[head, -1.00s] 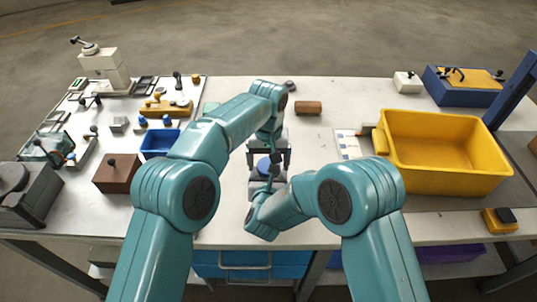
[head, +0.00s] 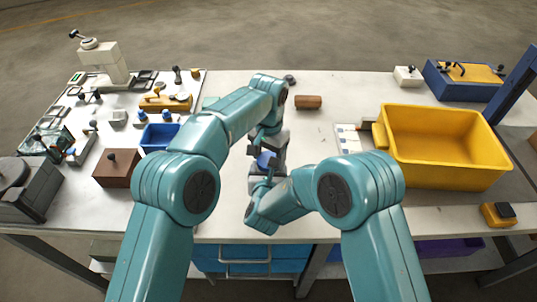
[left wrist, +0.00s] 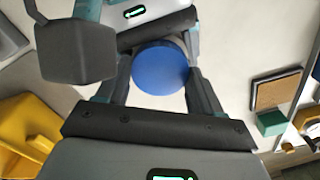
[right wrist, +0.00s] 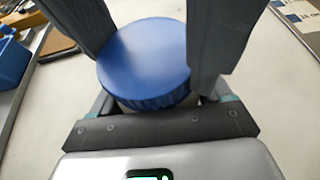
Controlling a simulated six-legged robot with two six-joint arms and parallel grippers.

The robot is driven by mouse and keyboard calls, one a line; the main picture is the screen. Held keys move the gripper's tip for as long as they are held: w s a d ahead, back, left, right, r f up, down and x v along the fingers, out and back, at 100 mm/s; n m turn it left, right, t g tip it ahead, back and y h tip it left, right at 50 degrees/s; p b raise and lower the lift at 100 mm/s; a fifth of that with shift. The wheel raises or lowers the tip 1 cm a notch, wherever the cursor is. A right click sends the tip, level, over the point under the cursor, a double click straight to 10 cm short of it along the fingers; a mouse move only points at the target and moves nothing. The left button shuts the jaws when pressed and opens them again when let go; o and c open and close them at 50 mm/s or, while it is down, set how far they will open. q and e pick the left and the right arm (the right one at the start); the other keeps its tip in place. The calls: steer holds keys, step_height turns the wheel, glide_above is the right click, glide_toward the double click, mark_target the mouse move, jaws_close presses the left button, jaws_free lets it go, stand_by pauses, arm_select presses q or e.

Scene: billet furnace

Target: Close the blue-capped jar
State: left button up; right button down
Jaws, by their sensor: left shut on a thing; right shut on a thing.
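My right gripper (right wrist: 155,95) is shut around the jar body from the near side. I cannot see the thread or any gap under the cap.
A yellow bin (head: 445,160) stands to the right. A brown cylinder (head: 308,102) lies behind the grippers. A blue tray (head: 160,138) and a brown block (head: 117,168) stand to the left among several small parts. The bench around the jar is clear.

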arm_select(q)
steer(key=o, duration=1.1)
steer(key=shift+c, duration=0.2)
steer(key=shift+o, duration=0.5)
steer(key=shift+s+d, duration=0.1)
steer(key=shift+r, duration=2.3)
steer(key=shift+c, duration=0.4)
